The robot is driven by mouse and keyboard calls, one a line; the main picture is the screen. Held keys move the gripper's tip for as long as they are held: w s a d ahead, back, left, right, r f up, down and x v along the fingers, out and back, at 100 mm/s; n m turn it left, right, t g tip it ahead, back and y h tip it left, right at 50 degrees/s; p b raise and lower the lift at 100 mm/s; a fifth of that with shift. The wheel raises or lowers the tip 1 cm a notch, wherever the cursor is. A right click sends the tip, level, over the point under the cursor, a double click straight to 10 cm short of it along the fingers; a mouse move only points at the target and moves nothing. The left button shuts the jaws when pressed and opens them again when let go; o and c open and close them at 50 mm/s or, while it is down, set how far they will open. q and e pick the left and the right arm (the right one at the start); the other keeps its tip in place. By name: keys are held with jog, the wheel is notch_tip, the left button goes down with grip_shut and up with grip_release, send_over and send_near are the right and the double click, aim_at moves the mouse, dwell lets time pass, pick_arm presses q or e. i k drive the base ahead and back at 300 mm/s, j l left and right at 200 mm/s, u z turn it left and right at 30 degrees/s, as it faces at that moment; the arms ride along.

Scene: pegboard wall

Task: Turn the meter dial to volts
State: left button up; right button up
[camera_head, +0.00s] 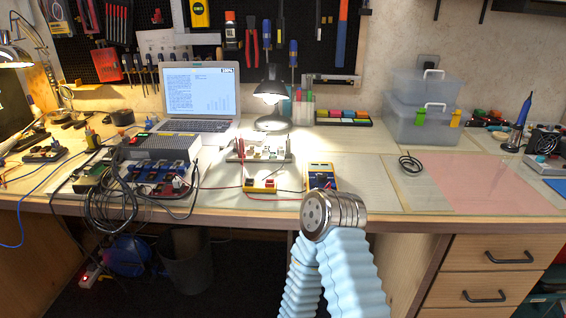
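The meter (321,170) is a small yellow-edged unit with a blue face, lying on the workbench just right of centre. Its dial is too small to read, so I cannot tell the setting. My arm, in a light blue ribbed sleeve, rises from the bottom centre. Its round metal joint sits just in front of and below the meter at the bench's front edge. No gripper fingers show, neither left nor right. The joint is close to the meter in the picture, but I cannot tell whether anything touches it.
A yellow-based block (261,186) with red parts and wires lies left of the meter, below a white circuit stand (262,149). A lit lamp (270,92) and laptop (200,95) stand behind. A coiled black cable (411,163) lies right. The pink mat (482,182) is clear.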

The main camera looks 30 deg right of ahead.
aim_at(322, 177)
jog(key=z, duration=1.25)
jog(key=k+j+z, duration=0.15)
jog(key=z, duration=0.2)
jog(key=k+l, duration=0.05)
jog(key=k, duration=0.05)
